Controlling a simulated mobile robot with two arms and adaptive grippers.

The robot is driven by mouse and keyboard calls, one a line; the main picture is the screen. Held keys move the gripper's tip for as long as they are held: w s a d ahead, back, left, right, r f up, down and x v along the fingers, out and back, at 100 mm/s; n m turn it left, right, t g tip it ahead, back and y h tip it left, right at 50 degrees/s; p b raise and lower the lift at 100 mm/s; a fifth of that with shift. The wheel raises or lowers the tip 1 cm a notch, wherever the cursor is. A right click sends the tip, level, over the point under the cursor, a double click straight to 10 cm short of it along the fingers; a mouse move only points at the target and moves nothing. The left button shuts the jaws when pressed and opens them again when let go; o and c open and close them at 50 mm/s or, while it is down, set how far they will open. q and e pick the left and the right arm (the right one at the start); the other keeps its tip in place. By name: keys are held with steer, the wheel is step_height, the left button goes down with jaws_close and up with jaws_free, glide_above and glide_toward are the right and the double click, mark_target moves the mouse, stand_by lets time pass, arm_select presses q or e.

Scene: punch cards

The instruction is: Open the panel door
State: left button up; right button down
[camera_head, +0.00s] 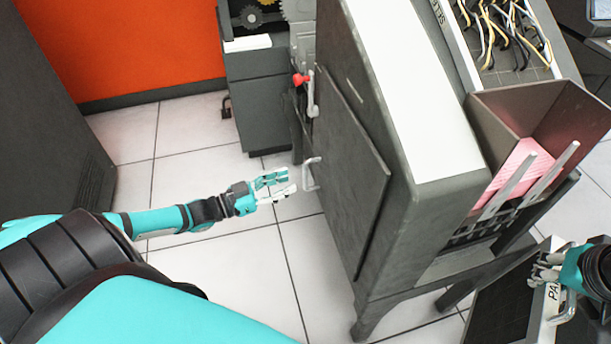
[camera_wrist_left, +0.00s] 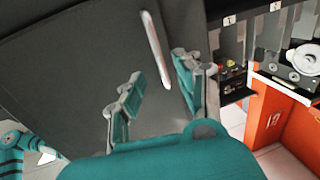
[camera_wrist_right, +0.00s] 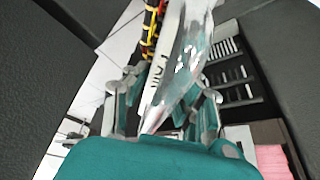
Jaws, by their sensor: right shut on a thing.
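A dark panel with a pale edge strip lettered "PA" (camera_head: 550,292) is at the lower right of the head view. A silver handle (camera_head: 566,308) is on it. My right gripper (camera_head: 548,267) is at this strip and shut on the silver handle, which passes between its fingers in the right wrist view (camera_wrist_right: 187,62). A grey cabinet door (camera_head: 349,180) with a slim handle (camera_head: 311,174) faces left on the tall machine. My left gripper (camera_head: 277,185) is open and empty, a little left of that handle. The left wrist view shows the same handle (camera_wrist_left: 155,48) ahead of the fingers.
The grey machine (camera_head: 437,140) stands in the middle, with a pink card stack (camera_head: 522,165) in a tray on its right side. Loose wires (camera_head: 500,35) lie in an open box behind. White tiled floor (camera_head: 215,255) is clear left of the machine.

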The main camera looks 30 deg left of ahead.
mark_target(306, 186)
arm_select(q)
steer(key=b+x, duration=0.1)
steer(key=x, duration=0.5)
steer(key=shift+w+d, duration=0.15)
steer(key=shift+w, duration=0.15)
steer(key=shift+c, duration=0.3)
jaws_close()
